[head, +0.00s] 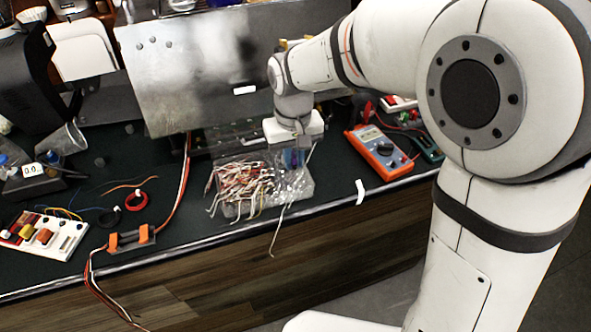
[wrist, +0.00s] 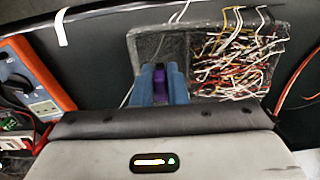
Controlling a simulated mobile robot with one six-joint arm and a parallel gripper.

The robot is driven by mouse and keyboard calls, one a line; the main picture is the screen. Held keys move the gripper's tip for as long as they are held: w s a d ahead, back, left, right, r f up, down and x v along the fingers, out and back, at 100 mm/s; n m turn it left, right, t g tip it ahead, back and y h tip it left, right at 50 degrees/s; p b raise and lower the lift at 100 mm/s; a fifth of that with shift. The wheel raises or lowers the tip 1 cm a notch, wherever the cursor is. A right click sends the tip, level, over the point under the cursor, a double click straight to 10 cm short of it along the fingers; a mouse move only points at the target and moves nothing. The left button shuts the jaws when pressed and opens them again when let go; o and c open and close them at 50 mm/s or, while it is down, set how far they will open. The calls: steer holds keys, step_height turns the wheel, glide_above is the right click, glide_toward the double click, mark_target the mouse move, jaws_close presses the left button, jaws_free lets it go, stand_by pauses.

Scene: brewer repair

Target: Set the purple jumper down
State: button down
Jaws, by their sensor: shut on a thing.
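My gripper (head: 293,158) points down at the right compartment of a clear plastic tray (head: 293,190). In the wrist view, my gripper's blue fingers (wrist: 160,80) are closed on the purple jumper (wrist: 160,88), a small purple strip between them. The fingers are over the tray's grey compartment (wrist: 150,46); I cannot tell whether the jumper touches its floor. Most of the jumper is hidden by the fingers. The tray's other compartment holds a heap of white, red and yellow jumper wires (head: 246,183), seen also in the wrist view (wrist: 240,55).
An orange multimeter (head: 381,151) stands right of the tray. A large metal panel (head: 215,65) rises behind it. A pale wire (head: 283,215) hangs over the bench's front edge. A wire holder (head: 132,238) and a component board (head: 45,234) lie left. Dark bench top (head: 185,220) is clear between.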

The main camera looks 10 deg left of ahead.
mark_target(294, 157)
step_height(294, 157, down, 8)
steer(key=shift+f+p, duration=0.1)
steer(key=shift+p, duration=0.2)
steer(key=shift+f, duration=0.1)
steer(key=c, duration=1.5)
jaws_free()
steer(key=shift+o, duration=0.2)
step_height(294, 157, up, 12)
steer(key=shift+r+b, duration=0.15)
steer(key=shift+b, duration=0.15)
steer(key=s+d+r+m+t, duration=0.1)
steer(key=s+d+r+m, duration=0.15)
steer(key=d, duration=1.05)
steer(key=s+d+m+t, duration=0.2)
steer(key=s+d+m, duration=0.1)
steer(key=s+d, duration=0.6)
steer(key=d+f, duration=0.1)
steer(key=d, duration=0.3)
steer(key=shift+s+d, duration=0.2)
steer(key=shift+s, duration=0.15)
steer(key=shift+m, duration=0.25)
